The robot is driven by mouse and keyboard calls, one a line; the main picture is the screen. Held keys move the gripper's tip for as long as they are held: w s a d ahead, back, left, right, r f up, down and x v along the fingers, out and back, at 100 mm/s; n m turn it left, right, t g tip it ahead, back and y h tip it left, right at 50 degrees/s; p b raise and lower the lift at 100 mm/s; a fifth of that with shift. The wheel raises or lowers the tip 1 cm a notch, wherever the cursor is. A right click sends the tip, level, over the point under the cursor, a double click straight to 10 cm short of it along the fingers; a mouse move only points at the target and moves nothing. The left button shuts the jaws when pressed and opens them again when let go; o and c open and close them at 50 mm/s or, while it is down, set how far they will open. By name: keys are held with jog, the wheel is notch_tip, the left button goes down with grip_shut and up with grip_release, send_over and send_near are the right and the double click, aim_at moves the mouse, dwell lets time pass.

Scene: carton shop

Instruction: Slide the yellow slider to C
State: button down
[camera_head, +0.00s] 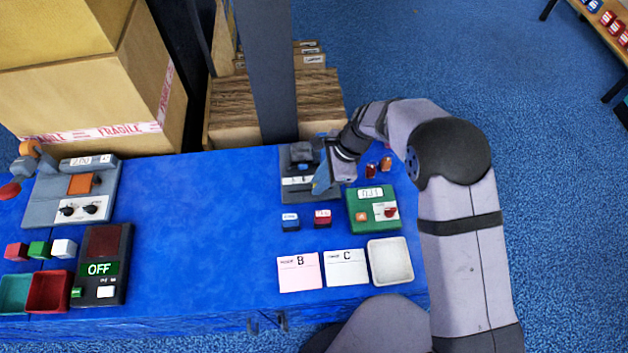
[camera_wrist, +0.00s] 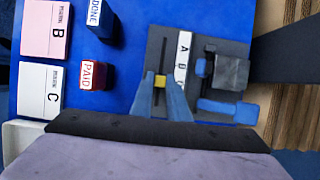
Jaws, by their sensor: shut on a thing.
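The yellow slider (camera_wrist: 160,80) sits in a dark slot on a dark grey panel (camera_wrist: 157,45) in the wrist view. My gripper (camera_wrist: 160,88) is shut on it, with one blue finger on each side. A white letter strip (camera_wrist: 185,58) runs beside the slot; an A and what looks like a D can be read. The slider is level with the lower letter, and I cannot make out a C on the strip. In the head view my gripper (camera_head: 321,181) hides the slider on the panel (camera_head: 290,192).
A dark block with blue parts (camera_wrist: 229,72) stands on the same panel. Blue and red (camera_wrist: 94,74) stamps, cards B (camera_head: 299,272) and C (camera_head: 346,268), a white tray (camera_head: 390,262) and a green device (camera_head: 372,212) are nearby. The table's middle is clear.

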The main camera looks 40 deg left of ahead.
aim_at(330, 189)
jog(key=c, duration=1.7)
grip_release()
jog(key=shift+r, duration=0.1)
jog(key=shift+b+v, duration=0.6)
jog(key=shift+v, duration=3)
jog(key=w+d+r+n+t+h+p, duration=0.1)
jog(key=w+d+r+n, duration=0.15)
jog(key=d, duration=0.75)
jog(key=w+d+r+n+t+p, duration=0.15)
jog(key=d+r, duration=0.25)
jog(key=d, duration=0.5)
jog(key=s+d+r+n, duration=0.1)
jog(key=s+d, duration=0.2)
jog(key=d, duration=0.4)
jog(key=s+d+n+h+p, duration=0.1)
jog(key=s+d+n, duration=0.1)
jog(key=d, duration=0.5)
jog(key=s+d+r+n+h, duration=0.1)
jog(key=s+d, duration=0.3)
jog(key=d, duration=0.4)
jog(key=shift+s+d+r+n+t, duration=0.1)
jog(key=shift+s+r+n+t, duration=0.2)
jog(key=shift+r+n+t, duration=0.15)
